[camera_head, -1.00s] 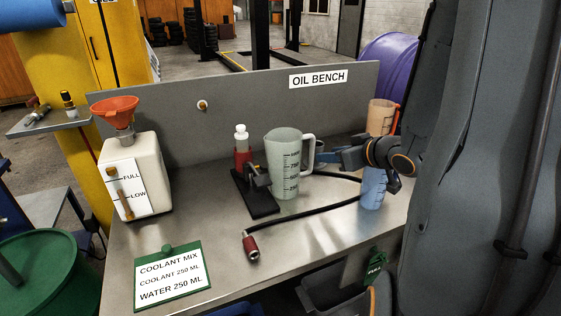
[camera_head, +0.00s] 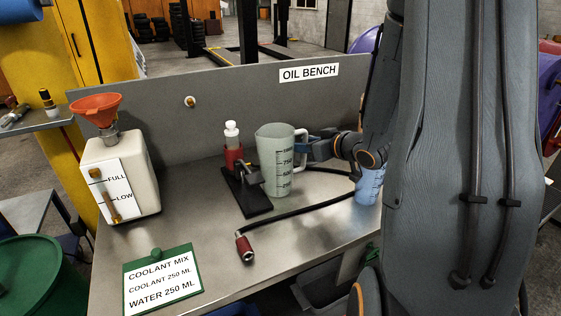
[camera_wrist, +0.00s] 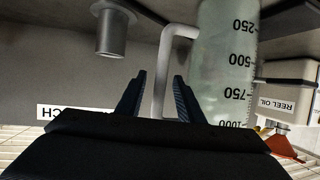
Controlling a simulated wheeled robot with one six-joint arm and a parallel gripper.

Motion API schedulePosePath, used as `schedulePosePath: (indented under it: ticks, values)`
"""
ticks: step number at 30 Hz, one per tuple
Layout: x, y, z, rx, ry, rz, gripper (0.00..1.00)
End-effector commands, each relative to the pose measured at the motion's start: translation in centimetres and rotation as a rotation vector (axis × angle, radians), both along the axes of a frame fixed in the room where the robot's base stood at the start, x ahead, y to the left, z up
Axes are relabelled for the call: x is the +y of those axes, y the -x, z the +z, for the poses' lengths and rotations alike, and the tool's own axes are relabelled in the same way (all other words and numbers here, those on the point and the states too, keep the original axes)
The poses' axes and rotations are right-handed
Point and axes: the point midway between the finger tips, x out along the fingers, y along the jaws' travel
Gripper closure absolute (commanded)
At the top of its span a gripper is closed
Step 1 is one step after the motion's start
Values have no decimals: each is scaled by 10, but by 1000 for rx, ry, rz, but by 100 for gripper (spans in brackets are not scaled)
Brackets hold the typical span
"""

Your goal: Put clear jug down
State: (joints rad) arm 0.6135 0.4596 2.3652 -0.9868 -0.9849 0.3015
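The clear jug (camera_head: 275,170), pale green with volume marks, stands upright on the oil bench (camera_head: 215,235). Its handle points right, towards my gripper (camera_head: 305,148). In the wrist view, upside down, the jug (camera_wrist: 222,65) is right of centre. There its handle (camera_wrist: 162,75) runs between the two fingers of my gripper (camera_wrist: 160,90). The fingers are open, with a gap showing on each side of the handle. My arm hides much of the bench's right end.
A black stand (camera_head: 243,195) with a red-and-white bottle (camera_head: 233,150) is close left of the jug. A black hose with a red end (camera_head: 245,250) lies in front. A blue measuring cup (camera_head: 370,185) is partly hidden right. A white container (camera_head: 120,175) stands left.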

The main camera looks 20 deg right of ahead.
Motion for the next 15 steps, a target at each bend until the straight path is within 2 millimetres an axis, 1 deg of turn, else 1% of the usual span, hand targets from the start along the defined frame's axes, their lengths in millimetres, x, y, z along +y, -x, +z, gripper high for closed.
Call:
schedulePosePath:
  ticks: [1,3,6,14,15]
  values:
    - [2,-7,-3,1,-1,3,66]
    - [4,-15,-6,0,-1,2,66]
    - [5,-22,-9,1,0,1,66]
    - [5,-24,-10,0,0,0,66]
    - [5,-24,-10,0,0,0,73]
